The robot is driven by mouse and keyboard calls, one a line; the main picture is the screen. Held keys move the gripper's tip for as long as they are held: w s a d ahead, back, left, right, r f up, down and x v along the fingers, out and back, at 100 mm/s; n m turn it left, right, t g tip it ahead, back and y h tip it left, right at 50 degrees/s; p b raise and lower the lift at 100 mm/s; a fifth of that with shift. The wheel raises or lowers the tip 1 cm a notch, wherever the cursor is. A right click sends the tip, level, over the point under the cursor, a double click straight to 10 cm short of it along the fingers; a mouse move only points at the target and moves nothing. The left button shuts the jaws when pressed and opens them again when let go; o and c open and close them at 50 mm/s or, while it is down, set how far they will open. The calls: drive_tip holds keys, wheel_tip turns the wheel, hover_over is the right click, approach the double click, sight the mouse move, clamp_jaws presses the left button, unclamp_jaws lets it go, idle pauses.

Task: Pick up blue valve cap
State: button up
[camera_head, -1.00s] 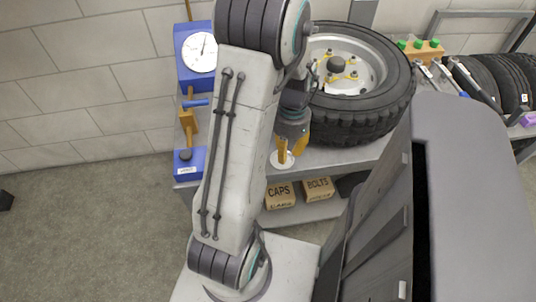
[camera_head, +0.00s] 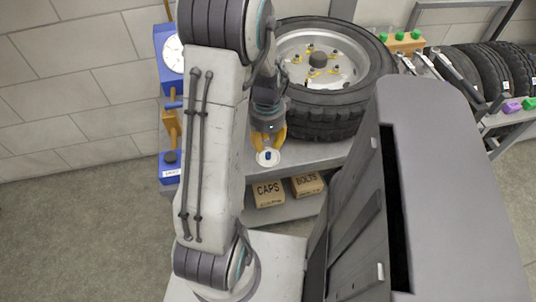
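A small blue valve cap (camera_head: 268,154) stands on a round white dish (camera_head: 262,161) near the front edge of the grey shelf. My gripper (camera_head: 268,143) has yellow fingers and points down just above and behind the cap in the picture. The fingers are apart, one to each side, with the cap showing between and slightly in front of their tips. The gap in height between the fingertips and the cap cannot be told. My arm hides the shelf's left part.
A large tire on a rim (camera_head: 332,75) lies right behind my gripper. A blue gauge stand (camera_head: 170,97) is at the left. Boxes marked CAPS (camera_head: 268,192) and BOLTS (camera_head: 308,184) sit on the lower shelf. Green-topped pieces (camera_head: 402,38) and more tires (camera_head: 478,72) are at the right.

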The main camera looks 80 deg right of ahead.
sight(268, 153)
drive_tip(key=shift+s+d+f+b, duration=0.1)
drive_tip(key=shift+f+b, duration=0.1)
drive_tip(key=shift+f, duration=1.35)
drive_tip(key=shift+s+d+f+b, duration=0.1)
drive_tip(key=shift+f+b, duration=0.05)
drive_tip(key=shift+f, duration=1.35)
drive_tip(key=shift+c, duration=0.2)
clamp_jaws()
